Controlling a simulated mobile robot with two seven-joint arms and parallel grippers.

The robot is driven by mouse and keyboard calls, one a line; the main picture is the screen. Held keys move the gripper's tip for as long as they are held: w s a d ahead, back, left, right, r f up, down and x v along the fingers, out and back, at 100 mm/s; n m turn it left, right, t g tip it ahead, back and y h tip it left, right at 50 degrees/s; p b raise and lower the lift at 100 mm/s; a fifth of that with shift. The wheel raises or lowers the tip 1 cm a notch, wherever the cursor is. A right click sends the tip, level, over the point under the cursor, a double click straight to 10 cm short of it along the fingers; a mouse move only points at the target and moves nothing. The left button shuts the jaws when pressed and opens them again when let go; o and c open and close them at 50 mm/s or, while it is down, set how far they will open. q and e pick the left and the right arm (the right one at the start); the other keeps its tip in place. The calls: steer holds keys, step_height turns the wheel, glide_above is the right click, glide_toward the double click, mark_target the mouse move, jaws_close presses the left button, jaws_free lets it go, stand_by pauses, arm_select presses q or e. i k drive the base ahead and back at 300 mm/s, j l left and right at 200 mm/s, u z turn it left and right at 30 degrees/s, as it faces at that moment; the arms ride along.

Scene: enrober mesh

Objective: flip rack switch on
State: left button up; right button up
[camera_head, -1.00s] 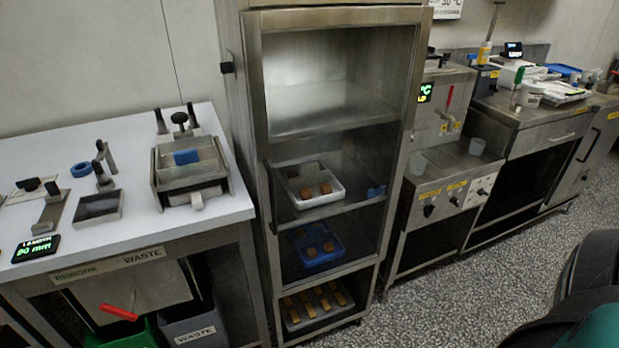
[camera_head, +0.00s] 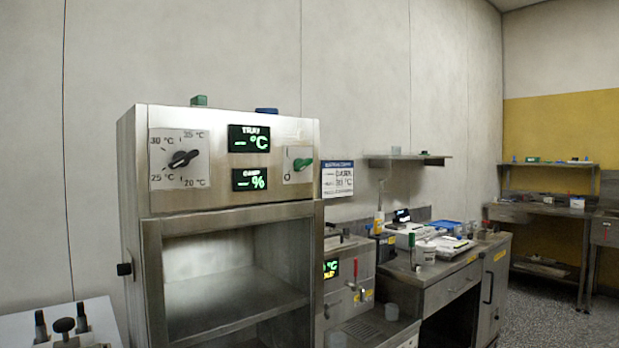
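The rack (camera_head: 136,215) is a tall steel cabinet left of the middle, with a glass-like front over its shelves. Its top panel holds a black temperature dial (camera_head: 182,159) marked from 20 to 35 °C and two lit green displays, an upper one (camera_head: 249,139) and a lower one (camera_head: 250,179). Right of the displays is the rack switch (camera_head: 302,164), a green handle on a pale plate with a small "O" mark. The handle is tilted, its right end higher; I cannot tell its exact setting. Neither of my grippers is in view.
A white table (camera_head: 30,325) stands at lower left. Right of the rack are a steel machine with a red-handled tap (camera_head: 355,268) and a cluttered counter (camera_head: 450,268). A notice (camera_head: 337,178) hangs beside the rack. Speckled floor (camera_head: 545,318) is free at right.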

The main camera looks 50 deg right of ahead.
mark_target(299, 164)
steer(key=z, duration=1.6)
